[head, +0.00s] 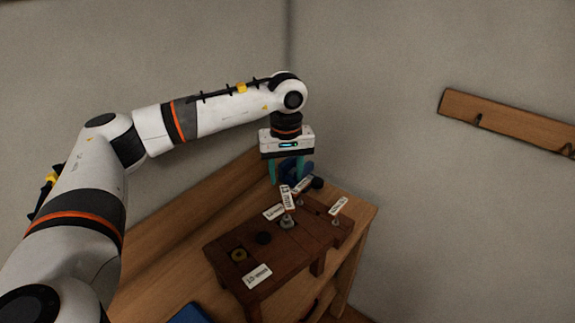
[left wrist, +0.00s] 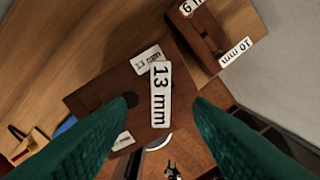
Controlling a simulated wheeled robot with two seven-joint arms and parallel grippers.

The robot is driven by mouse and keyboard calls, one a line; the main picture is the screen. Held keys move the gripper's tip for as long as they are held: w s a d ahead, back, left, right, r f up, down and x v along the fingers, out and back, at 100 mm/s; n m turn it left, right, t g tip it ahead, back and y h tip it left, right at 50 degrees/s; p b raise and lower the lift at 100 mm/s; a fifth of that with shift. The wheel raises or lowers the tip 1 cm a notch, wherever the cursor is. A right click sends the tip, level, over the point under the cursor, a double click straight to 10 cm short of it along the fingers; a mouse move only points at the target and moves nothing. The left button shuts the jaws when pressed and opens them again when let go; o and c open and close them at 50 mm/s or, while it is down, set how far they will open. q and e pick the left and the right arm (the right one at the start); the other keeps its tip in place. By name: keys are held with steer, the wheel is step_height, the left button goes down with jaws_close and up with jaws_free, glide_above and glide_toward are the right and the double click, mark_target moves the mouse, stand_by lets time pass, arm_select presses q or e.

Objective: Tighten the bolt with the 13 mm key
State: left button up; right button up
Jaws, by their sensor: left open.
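My left gripper (head: 289,180) is open, its teal fingers pointing down above the back of a small dark wooden stand (head: 222,247). A white tag reading 13 mm (head: 287,197) stands upright on the stand, over a small grey metal piece (head: 287,223) that may be the bolt. In the left wrist view the 13 mm tag (left wrist: 160,95) shows between the open fingers, with nothing gripped. A second 13 mm tag (left wrist: 147,58) lies behind it. A curved silver metal edge (left wrist: 158,143) shows below; I cannot tell if it is the key. My right gripper is not in view.
The stand is on a wooden bench (head: 190,262) in a wall corner. A 10 mm tag (left wrist: 237,53) is on a second block. A wooden rail (head: 505,120) is on the right wall.

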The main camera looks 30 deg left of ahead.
mark_target(287, 197)
arm_select(q)
steer(key=shift+s+d+f+b, duration=0.2)
steer(key=shift+f+b, duration=0.1)
steer(key=shift+f, duration=0.15)
steer(key=shift+s+d+f+b, duration=0.15)
steer(key=shift+f+b, duration=0.1)
steer(key=shift+f, duration=0.2)
step_height(287, 197, down, 6)
steer(key=b, duration=0.4)
steer(key=shift+w+a, duration=0.1)
steer(key=shift+w, duration=0.05)
steer(key=shift+f+b, duration=0.4)
steer(key=shift+f, duration=0.1)
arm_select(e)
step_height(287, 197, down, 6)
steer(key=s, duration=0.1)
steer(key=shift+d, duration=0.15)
arm_select(q)
steer(key=shift+r, duration=0.1)
steer(key=shift+c, duration=0.7)
steer(key=c, duration=0.8)
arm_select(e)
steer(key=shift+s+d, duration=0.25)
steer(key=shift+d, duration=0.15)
